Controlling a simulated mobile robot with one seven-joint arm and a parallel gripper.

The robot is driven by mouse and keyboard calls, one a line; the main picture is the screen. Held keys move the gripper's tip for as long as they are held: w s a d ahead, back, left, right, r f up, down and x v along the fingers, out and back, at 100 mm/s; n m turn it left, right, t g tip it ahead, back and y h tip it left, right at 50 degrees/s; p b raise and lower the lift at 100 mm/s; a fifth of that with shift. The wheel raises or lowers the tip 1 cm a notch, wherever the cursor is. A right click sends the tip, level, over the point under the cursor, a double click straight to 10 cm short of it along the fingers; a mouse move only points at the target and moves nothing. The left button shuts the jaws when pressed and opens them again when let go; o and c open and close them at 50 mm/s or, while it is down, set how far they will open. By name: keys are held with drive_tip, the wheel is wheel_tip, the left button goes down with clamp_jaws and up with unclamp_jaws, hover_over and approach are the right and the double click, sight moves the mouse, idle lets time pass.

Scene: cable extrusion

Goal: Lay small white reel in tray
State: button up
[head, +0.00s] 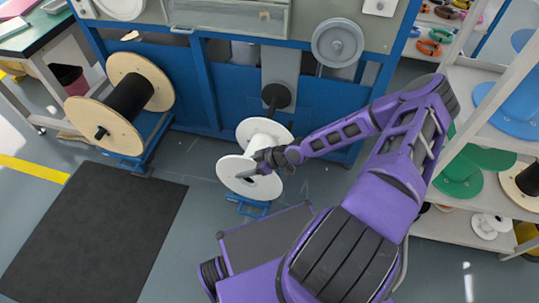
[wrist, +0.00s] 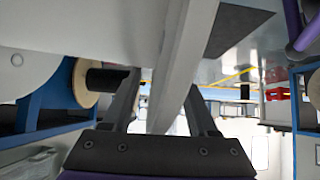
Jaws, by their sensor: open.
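A white reel (head: 231,177) with two broad flanges sits at the front of the blue machine, under a dark round hub. My gripper (head: 250,168) is at its near flange, reaching in from the right. In the wrist view a large pale flange edge (wrist: 181,60) passes between the two dark fingers of my open gripper (wrist: 163,90). I cannot tell whether either finger touches it. A smaller white reel (head: 486,226) stands on the low right shelf. I cannot make out a tray with certainty.
A wooden reel with black cable (head: 150,85) stands on a blue stand at left. A black mat (head: 95,235) lies on the floor. A blue frame (head: 250,207) is below the white reel. Shelves (head: 470,205) with coloured reels stand close at right.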

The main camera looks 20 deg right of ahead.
drive_tip(key=p+v, duration=0.1)
drive_tip(key=v, duration=1.5)
drive_tip(key=shift+w+r+p, duration=0.3)
drive_tip(key=shift+w+r, duration=0.05)
drive_tip(key=shift+r, duration=0.15)
drive_tip(key=shift+a+f, duration=0.1)
